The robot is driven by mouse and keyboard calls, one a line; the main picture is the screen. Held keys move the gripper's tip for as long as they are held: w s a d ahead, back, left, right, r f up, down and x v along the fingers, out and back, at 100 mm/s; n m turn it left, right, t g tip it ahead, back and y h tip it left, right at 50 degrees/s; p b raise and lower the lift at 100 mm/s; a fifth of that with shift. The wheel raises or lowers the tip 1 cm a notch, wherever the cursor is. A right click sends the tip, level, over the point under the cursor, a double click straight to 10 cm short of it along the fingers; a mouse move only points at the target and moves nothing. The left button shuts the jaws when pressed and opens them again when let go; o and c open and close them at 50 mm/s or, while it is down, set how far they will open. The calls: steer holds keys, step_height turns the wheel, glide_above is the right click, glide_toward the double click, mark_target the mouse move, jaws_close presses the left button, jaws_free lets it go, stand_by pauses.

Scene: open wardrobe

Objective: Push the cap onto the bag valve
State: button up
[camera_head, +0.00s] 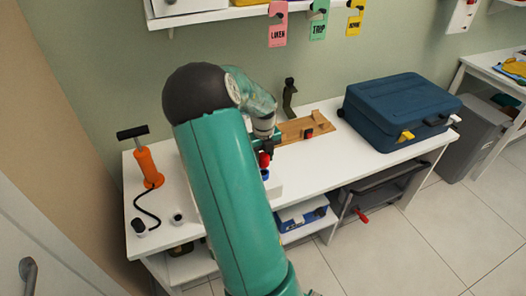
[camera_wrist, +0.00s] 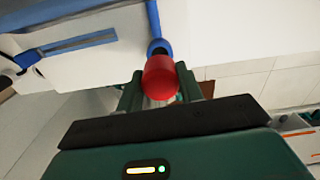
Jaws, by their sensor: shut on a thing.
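My gripper (camera_wrist: 160,90) is shut on the red cap (camera_wrist: 160,77), with a green finger on each side of it. The blue valve (camera_wrist: 154,22) is just beyond the cap in the wrist view, on the edge of the white and blue bag (camera_wrist: 85,62). The cap lines up with the valve and looks close to or touching it; I cannot tell whether it is seated. In the head view the red cap (camera_head: 264,160) is just above the blue valve (camera_head: 265,175). My arm hides most of the bag there.
An orange pump (camera_head: 148,166) with a black hose stands on the white bench (camera_head: 330,172) at left. A wooden board (camera_head: 295,131) lies behind my gripper. A blue suitcase (camera_head: 400,110) fills the right end.

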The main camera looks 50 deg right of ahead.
mark_target(263, 164)
steer(key=shift+f, duration=0.6)
steer(key=shift+f, duration=1.5)
stand_by(1.1)
steer(key=o, duration=1.2)
steer(key=shift+c, duration=0.2)
steer(key=shift+r, duration=0.1)
step_height(263, 164, up, 14)
steer(key=shift+f, duration=0.15)
